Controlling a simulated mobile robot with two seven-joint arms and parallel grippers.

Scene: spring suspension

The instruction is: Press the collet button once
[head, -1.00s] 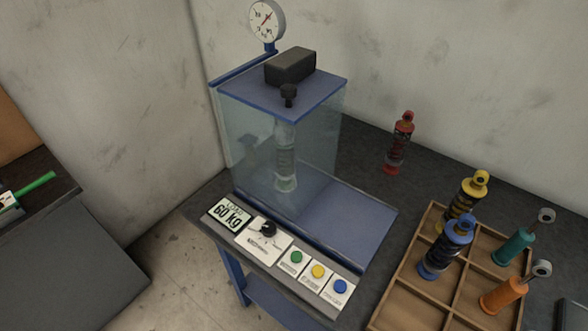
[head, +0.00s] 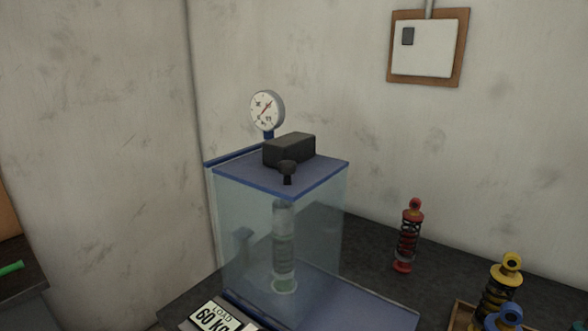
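The press stands in the middle of the head view as a clear-walled box with a blue top plate (head: 325,178). A pale, see-through cylinder (head: 284,250) stands upright inside it. On the top are a black block (head: 289,150) and a small black knob (head: 287,170). The load display (head: 213,317), reading 60 kg, is cut by the bottom edge. The row of coloured buttons is below the picture, so I cannot see the collet button. Neither of my grippers is in view.
A round dial gauge (head: 267,110) rises behind the box. A red shock absorber (head: 409,235) stands on the dark bench (head: 365,250). Yellow (head: 499,290) and blue (head: 505,318) ones are at the lower right by a wooden tray (head: 461,315). A panel (head: 426,48) hangs on the wall.

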